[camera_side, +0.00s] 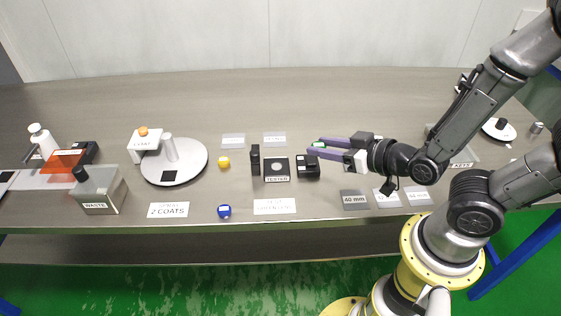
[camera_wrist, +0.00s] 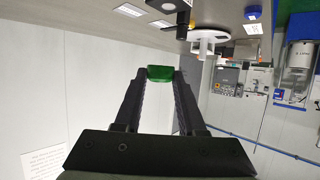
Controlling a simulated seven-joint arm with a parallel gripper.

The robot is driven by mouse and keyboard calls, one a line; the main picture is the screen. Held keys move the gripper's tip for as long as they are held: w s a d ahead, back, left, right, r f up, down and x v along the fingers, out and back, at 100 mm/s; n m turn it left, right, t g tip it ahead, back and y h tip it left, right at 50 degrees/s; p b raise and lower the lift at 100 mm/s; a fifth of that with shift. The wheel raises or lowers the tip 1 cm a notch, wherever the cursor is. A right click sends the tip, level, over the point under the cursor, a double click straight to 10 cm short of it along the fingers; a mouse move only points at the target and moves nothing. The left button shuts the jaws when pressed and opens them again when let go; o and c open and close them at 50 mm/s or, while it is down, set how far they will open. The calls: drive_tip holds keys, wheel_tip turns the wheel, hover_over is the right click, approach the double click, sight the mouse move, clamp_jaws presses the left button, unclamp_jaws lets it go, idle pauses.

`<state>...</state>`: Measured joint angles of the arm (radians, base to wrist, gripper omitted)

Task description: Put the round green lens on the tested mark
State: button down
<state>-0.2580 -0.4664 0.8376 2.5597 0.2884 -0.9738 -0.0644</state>
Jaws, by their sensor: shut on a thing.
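The round green lens (camera_side: 319,145) is between the fingertips of my gripper (camera_side: 317,149), held above the table to the right of the black tester (camera_side: 277,167). In the wrist view the green lens (camera_wrist: 160,73) sits at the tips of both fingers, and my gripper (camera_wrist: 160,76) is shut on it. Two pale marks lie behind the tester: a left one (camera_side: 233,141) and a right one (camera_side: 274,139). Their lettering is too small to read surely, so I cannot tell which is the tested mark.
A black upright block (camera_side: 255,160) and a black box (camera_side: 307,168) flank the tester. A grey plate marked 40 mm (camera_side: 354,199) lies in front. The back table is clear.

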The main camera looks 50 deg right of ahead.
drive_tip(key=x, duration=0.7)
hover_over(281, 169)
drive_tip(key=f, duration=0.3)
drive_tip(key=s+f, duration=0.1)
drive_tip(key=f, duration=0.2)
drive_tip(key=w+f, duration=0.1)
drive_tip(key=shift+f, duration=0.95)
drive_tip(key=shift+f, duration=0.1)
drive_tip(key=shift+f, duration=0.1)
drive_tip(key=c, duration=0.5)
unclamp_jaws()
